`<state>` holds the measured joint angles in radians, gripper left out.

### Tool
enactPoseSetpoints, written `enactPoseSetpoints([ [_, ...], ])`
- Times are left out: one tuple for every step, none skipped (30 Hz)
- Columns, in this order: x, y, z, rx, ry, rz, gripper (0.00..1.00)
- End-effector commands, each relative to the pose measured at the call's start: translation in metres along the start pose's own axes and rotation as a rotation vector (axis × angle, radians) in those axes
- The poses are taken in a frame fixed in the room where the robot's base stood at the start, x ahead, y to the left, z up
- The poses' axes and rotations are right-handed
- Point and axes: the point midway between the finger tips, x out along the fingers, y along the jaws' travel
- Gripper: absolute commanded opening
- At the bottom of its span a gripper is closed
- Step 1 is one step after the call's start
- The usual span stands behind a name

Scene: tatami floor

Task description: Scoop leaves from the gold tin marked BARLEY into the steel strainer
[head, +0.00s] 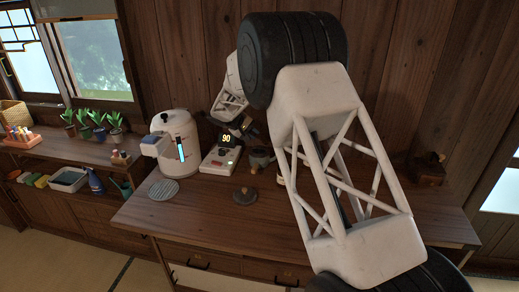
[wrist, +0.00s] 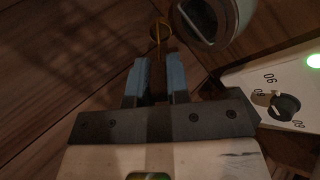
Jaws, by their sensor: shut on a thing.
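My gripper (head: 241,127) is above the tabletop beside the base with the lit 90. In the wrist view its blue fingers (wrist: 158,72) are shut on a thin, gold-coloured tool (wrist: 159,36), which points away from me; its far end is dark and hard to make out. I cannot make out a gold tin marked BARLEY or the steel strainer in either view; my arm covers much of the table's right half.
A grey pot (head: 262,157) stands near my gripper; a light round vessel (wrist: 208,18) shows in the wrist view. Nearby are the dial base (head: 218,160), a white water boiler (head: 176,142), a ridged round mat (head: 163,191) and a dark knobbed lid (head: 245,196). The front left tabletop is clear.

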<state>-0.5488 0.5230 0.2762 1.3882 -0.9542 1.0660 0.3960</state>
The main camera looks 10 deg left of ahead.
Motion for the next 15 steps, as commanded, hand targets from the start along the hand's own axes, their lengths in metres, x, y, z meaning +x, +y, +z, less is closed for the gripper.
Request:
enactPoseSetpoints([
  [0.0001, -0.0009, 0.0001, -0.001, -0.001, 0.006, 0.0],
  [0.0001, -0.0012, 0.0002, -0.001, -0.001, 0.01, 0.0],
  [0.0002, -0.0015, 0.0002, 0.0, -0.001, 0.016, 0.0],
  [0.0002, -0.0018, 0.0002, 0.0, -0.001, 0.021, 0.0],
  [0.0002, -0.0021, 0.0003, 0.0, -0.001, 0.024, 0.0],
  [-0.0002, -0.0031, 0.0003, -0.001, -0.001, 0.029, 0.0],
  [-0.0005, -0.0037, 0.0003, -0.001, -0.001, 0.033, 0.0],
  [-0.0006, -0.0041, 0.0002, -0.001, -0.001, 0.037, 0.0],
  [-0.0006, -0.0045, 0.0001, -0.001, -0.001, 0.043, 0.0],
  [-0.0007, -0.0048, 0.0001, -0.001, -0.001, 0.047, 0.0],
  [-0.0007, -0.0051, 0.0, -0.001, 0.0, 0.051, 0.0],
  [-0.0007, -0.0056, 0.0, 0.0, 0.0, 0.056, 0.0],
  [-0.0008, -0.006, 0.0, 0.0, 0.0, 0.06, 0.0],
  [-0.0008, -0.0063, 0.0, 0.0, 0.0, 0.064, 0.0],
  [-0.0009, -0.0067, -0.0001, -0.001, 0.0, 0.07, 0.0],
])
